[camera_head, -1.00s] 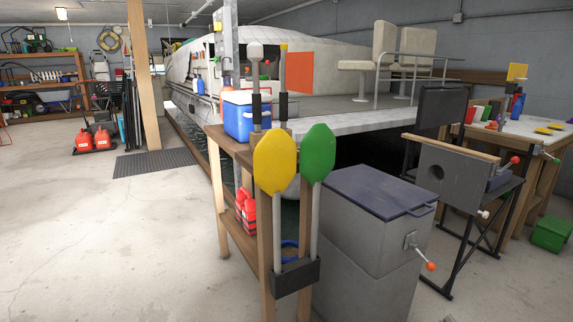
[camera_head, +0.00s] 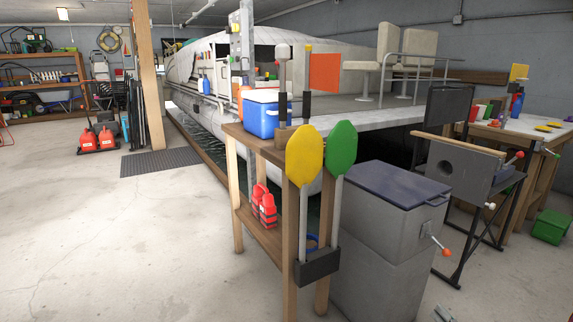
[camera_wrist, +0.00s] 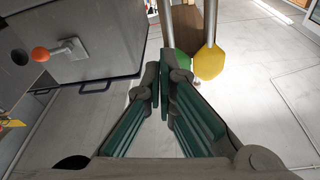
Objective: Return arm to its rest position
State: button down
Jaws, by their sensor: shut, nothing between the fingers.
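My gripper (camera_wrist: 164,85) shows in the wrist view, its dark, green-padded fingers closed together at the tips with nothing between them. In the wrist view, the grey box with an orange-knobbed lever (camera_wrist: 80,45) is at the upper left, and a yellow paddle (camera_wrist: 210,60) and a green paddle (camera_wrist: 181,57) are just beyond the fingertips. The fingers appear apart from these things. My gripper cannot be clearly made out in the head view.
The wooden rack (camera_head: 290,240) carries the paddles, a blue cooler (camera_head: 266,113) and red canisters (camera_head: 264,205). The grey box (camera_head: 376,250) stands beside it at the right. A worktable (camera_head: 530,135) is farther right. Open concrete floor (camera_head: 110,240) lies to the left.

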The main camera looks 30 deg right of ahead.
jog(key=w+d+r+n+g+h, duration=0.1)
jog(key=w+d+r+g, duration=0.1)
jog(key=w+r+g, duration=0.45)
jog(key=w+d+r+n+g+h, duration=0.1)
jog(key=w+r+n, duration=0.15)
jog(key=w, duration=0.75)
jog(key=w+a+r+m+g+h, duration=0.1)
jog(key=a+r+g+h, duration=0.15)
jog(key=r, duration=0.35)
jog(key=w+a+r+m+g+h, duration=0.1)
jog(key=w+a+r+g, duration=0.1)
jog(key=a+r, duration=0.3)
jog(key=s+a+r+g, duration=0.1)
jog(key=s+a+r, duration=0.25)
jog(key=a, duration=0.25)
jog(key=s+a+r+m+g, duration=0.1)
jog(key=s+a+r+g, duration=0.1)
jog(key=s+a+r, duration=0.3)
jog(key=s+a+r+g, duration=0.1)
jog(key=s+a+r, duration=0.15)
jog(key=a, duration=0.45)
jog(key=s+a+g+y, duration=0.4)
jog(key=s+a+y, duration=0.1)
jog(key=s+a, duration=1.6)
notch_tip(320, 180, up, 33)
jog(key=s+d+n+t+p, duration=0.1)
jog(key=s+d+t+p, duration=0.1)
jog(key=p, duration=3)
jog(key=shift+s+t, duration=0.15)
jog(key=shift+t, duration=0.75)
